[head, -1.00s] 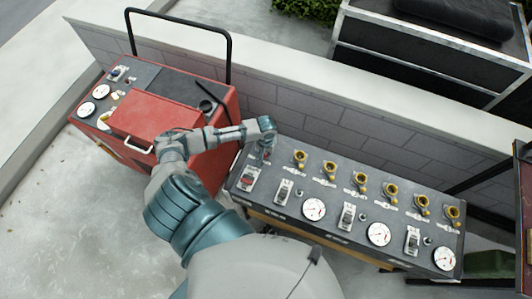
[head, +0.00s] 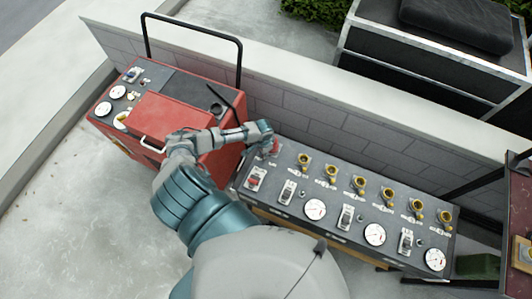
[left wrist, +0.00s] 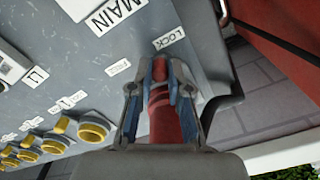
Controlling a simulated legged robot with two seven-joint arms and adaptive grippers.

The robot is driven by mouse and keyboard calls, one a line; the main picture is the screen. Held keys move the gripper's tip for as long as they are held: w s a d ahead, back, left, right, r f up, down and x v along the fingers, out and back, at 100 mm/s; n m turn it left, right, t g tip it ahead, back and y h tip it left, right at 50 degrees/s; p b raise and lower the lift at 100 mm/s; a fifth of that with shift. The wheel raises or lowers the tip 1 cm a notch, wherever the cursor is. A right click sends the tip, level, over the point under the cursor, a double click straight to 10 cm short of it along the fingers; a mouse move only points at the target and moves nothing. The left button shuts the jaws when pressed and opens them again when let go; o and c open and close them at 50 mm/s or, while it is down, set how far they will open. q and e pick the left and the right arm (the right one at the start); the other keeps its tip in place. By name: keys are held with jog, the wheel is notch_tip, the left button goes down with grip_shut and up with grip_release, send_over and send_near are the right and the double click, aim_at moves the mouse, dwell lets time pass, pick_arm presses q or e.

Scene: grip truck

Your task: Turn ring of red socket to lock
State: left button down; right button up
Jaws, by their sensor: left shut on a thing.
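The red socket (left wrist: 161,110) sits at the left end of the grey panel (head: 330,205), beside a small LOCK label (left wrist: 169,40). My left gripper (left wrist: 160,85) is shut on the red socket, with one finger on each side of it in the left wrist view. In the head view my left gripper (head: 268,140) is at the panel's far left corner and the red socket (head: 275,148) shows just beside it. The gripper hides part of the socket and its ring, so the ring's turn cannot be told. My right gripper is not in view.
Several yellow sockets (head: 331,172) line the panel's back edge, with gauges (head: 315,210) and switches in front. A red machine (head: 165,115) stands close on the left. A low block wall (head: 330,117) runs behind the panel.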

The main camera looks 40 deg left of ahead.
pick_arm(q)
jog(key=shift+a+m, duration=0.55)
jog(key=shift+m, duration=0.45)
jog(key=shift+p, duration=0.3)
jog(key=c, duration=1.1)
grip_release()
jog(key=shift+a+r, duration=0.1)
jog(key=shift+r, duration=0.1)
notch_tip(320, 180, up, 11)
jog(key=shift+r, duration=0.2)
